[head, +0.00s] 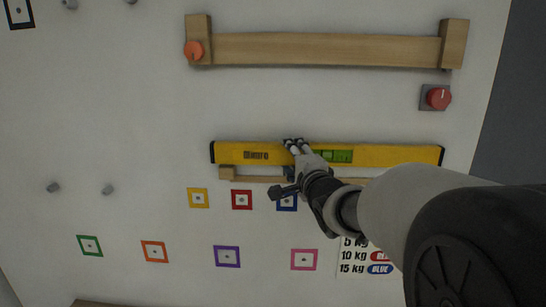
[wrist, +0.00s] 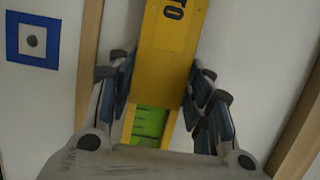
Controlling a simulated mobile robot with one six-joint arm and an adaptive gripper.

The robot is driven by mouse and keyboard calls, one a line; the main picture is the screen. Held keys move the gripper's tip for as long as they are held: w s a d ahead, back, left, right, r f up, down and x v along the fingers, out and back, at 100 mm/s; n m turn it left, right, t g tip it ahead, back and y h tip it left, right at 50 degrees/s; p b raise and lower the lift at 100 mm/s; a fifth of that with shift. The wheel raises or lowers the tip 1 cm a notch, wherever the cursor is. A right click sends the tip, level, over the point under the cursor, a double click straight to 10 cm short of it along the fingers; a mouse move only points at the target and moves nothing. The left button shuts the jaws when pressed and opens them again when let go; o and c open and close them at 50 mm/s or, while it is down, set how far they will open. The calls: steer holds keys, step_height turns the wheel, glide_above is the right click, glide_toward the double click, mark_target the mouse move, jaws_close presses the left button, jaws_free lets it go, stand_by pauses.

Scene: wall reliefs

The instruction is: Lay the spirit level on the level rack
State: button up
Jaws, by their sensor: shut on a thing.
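The spirit level (head: 400,156) is a long yellow bar with black ends and a green window, lying about level in front of the wall in the head view. My gripper (head: 296,146) is shut on it near its middle. In the wrist view the fingers (wrist: 162,68) lie on both sides of the yellow bar (wrist: 172,45). A narrow wooden rack (head: 258,179) with a small end block is just below the level; my arm hides part of it. A gap to the wall cannot be judged.
A larger wooden rail (head: 325,49) with two end blocks is above. An orange knob (head: 194,51) is at its left end and a red knob (head: 437,97) below its right end. Coloured square targets (head: 227,256) and grey pegs (head: 53,187) are lower on the wall.

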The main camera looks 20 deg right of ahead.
steer(key=shift+f+b, duration=0.35)
stand_by(0.5)
steer(key=o, duration=1.2)
steer(key=shift+f, duration=0.15)
steer(key=shift+s, duration=0.1)
